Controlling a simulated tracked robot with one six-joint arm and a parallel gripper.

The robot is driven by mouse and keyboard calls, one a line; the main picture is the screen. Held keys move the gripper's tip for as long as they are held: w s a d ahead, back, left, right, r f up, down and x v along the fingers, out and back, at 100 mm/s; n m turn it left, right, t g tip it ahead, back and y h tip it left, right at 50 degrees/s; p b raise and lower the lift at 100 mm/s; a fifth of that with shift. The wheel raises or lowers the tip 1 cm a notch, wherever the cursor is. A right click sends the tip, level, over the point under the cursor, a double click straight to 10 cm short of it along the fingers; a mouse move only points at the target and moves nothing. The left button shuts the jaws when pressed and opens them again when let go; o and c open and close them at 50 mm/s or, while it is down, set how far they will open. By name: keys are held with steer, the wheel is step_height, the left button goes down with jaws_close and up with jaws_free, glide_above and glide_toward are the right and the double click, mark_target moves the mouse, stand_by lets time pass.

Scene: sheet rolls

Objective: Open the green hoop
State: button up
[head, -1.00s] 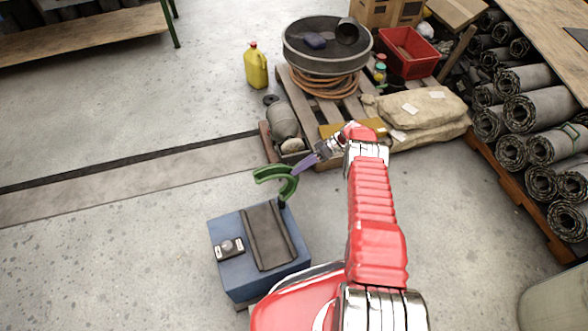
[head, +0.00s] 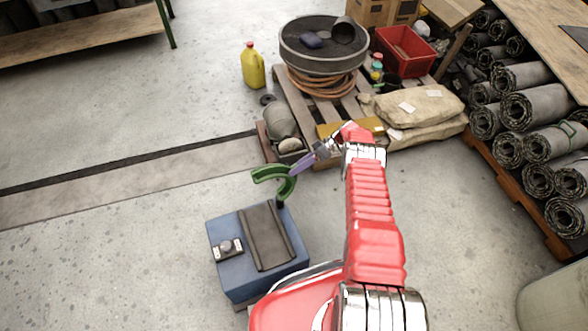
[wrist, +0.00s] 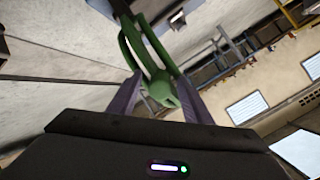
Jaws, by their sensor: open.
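The green hoop (head: 274,177) stands at the back right corner of a blue box (head: 229,269), curving up and to the left above the box top. It also shows in the wrist view (wrist: 140,50), where its rounded end reaches between my two purple fingers. My gripper (head: 296,165) is at the hoop's upper right part in the head view, with the fingers pointing down and left. The jaws are open, one finger on each side of the hoop's end (wrist: 162,92). I cannot tell whether a finger touches it.
A dark grey slab (head: 268,237) and a small knob plate (head: 229,249) lie on the box top. A pallet (head: 290,95) with sacks (head: 420,105), a drum lid and a red crate (head: 405,50) stands behind. A yellow jug (head: 253,66) stands at its left. Floor left of the box is clear.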

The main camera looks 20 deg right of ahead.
steer(key=shift+r, duration=0.15)
steer(key=shift+r, duration=4.8)
steer(key=shift+c, duration=0.4)
